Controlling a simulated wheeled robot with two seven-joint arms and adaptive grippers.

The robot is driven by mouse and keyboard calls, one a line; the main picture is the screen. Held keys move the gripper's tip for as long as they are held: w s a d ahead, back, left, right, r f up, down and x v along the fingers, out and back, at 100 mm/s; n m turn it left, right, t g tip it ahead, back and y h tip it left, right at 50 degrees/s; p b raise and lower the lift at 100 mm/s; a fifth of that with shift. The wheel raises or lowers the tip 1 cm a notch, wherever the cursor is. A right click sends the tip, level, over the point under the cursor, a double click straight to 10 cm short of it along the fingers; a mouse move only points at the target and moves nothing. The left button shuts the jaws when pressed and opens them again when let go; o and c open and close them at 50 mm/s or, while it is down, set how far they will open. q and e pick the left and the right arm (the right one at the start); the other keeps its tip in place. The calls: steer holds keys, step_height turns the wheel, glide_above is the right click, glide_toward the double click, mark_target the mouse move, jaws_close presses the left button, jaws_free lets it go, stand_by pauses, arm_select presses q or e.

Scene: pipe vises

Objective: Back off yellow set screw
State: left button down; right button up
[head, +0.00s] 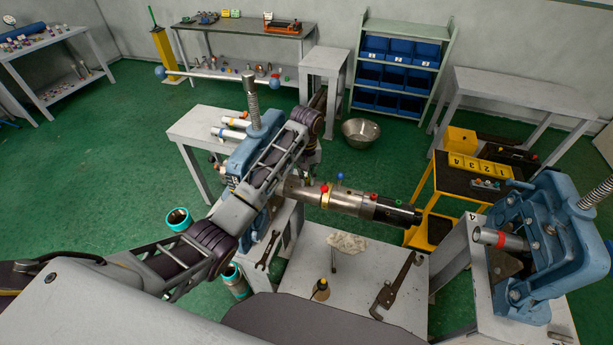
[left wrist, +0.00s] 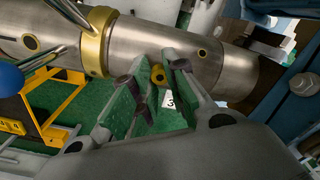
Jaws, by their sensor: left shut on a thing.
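The pipe assembly (head: 345,198) sticks out to the right from the blue vise (head: 238,165). It has a metal body, a gold collar (head: 326,196), red screws and a dark end. In the left wrist view, the pipe (left wrist: 150,48) runs across the top with the gold collar (left wrist: 97,42). My left gripper (left wrist: 153,76) is against the pipe's near side, its fingers shut around the small yellow set screw (left wrist: 157,73). In the head view, my left arm reaches over the vise and my left gripper (head: 309,158) is partly hidden behind it. My right gripper is out of view.
A second blue vise (head: 545,240) holds a red-banded pipe (head: 500,239) at the right. The bench (head: 300,270) below carries a wrench (head: 396,285) and other tools. A yellow cart (head: 428,200) stands behind the pipe's dark end. Open green floor lies further back.

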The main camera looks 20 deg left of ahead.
arm_select(q)
steer(key=shift+s+f+n, duration=0.2)
steer(key=shift+f+n, duration=0.15)
steer(key=shift+n, duration=0.65)
steer(key=c, duration=1.4)
jaws_free()
steer(key=shift+w, duration=0.1)
steer(key=shift+o, duration=0.2)
steer(key=shift+r, duration=0.15)
steer(key=shift+w+r, duration=0.1)
steer(key=shift+w+r, duration=0.15)
steer(key=shift+r, duration=2.35)
step_height(320, 180, up, 7)
steer(key=shift+f, duration=0.15)
